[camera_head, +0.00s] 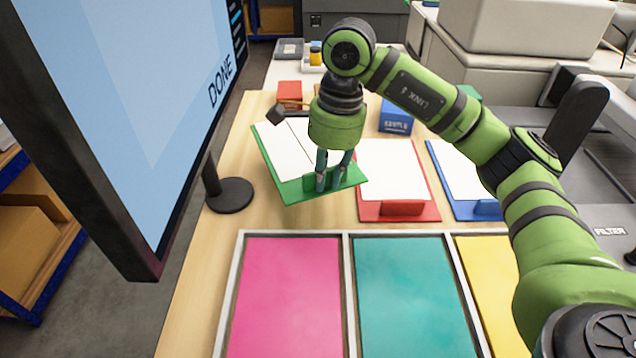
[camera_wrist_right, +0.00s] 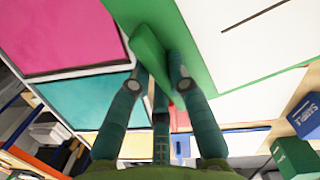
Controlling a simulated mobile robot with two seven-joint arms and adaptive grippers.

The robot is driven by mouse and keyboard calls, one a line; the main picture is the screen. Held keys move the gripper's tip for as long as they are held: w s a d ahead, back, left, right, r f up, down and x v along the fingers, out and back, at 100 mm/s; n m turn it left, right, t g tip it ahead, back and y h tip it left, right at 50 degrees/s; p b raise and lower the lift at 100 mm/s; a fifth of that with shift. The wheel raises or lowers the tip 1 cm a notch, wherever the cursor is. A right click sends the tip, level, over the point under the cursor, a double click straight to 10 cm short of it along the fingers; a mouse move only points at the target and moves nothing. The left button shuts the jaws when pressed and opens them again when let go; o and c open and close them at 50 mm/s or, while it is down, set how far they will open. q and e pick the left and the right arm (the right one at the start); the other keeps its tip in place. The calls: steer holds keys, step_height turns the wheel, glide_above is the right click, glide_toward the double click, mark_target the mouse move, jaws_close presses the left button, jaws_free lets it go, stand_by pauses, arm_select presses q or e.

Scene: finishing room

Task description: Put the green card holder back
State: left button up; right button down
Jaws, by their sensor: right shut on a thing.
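The green card holder (camera_head: 290,190) is a green board with a white sheet and a raised green tab at its front edge. It sits at the left of the row on the wooden table, turned askew compared with its neighbours. My right gripper (camera_head: 334,186) points down and is shut on that tab. In the right wrist view the tab (camera_wrist_right: 148,50) is between the fingers (camera_wrist_right: 155,78), with the board (camera_wrist_right: 196,52) beside them. I cannot tell whether the board touches the table. My arm hides part of the sheet. My left gripper is not in view.
A red card holder (camera_head: 405,210) and a blue one (camera_head: 478,211) stand to the right. Pink (camera_head: 288,290), teal (camera_head: 410,290) and yellow panels lie in white frames in front. A monitor (camera_head: 150,100) reading DONE rises at left. Red (camera_head: 289,93) and blue (camera_head: 396,120) boxes stand behind.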

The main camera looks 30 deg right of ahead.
mark_target(327, 186)
steer(key=shift+f, duration=0.85)
step_height(327, 186, down, 4)
steer(key=shift+w+r+p, duration=0.1)
steer(key=shift+r+p, duration=0.15)
steer(key=shift+p, duration=0.55)
steer(key=shift+f, duration=0.3)
steer(key=shift+f+b, duration=0.3)
steer(key=shift+b, duration=0.05)
steer(key=c, duration=1.2)
jaws_free()
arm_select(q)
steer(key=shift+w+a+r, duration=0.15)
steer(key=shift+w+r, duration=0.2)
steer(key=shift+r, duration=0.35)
arm_select(e)
steer(key=shift+o, duration=0.2)
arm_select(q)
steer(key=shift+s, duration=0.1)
arm_select(e)
steer(key=shift+r, duration=0.1)
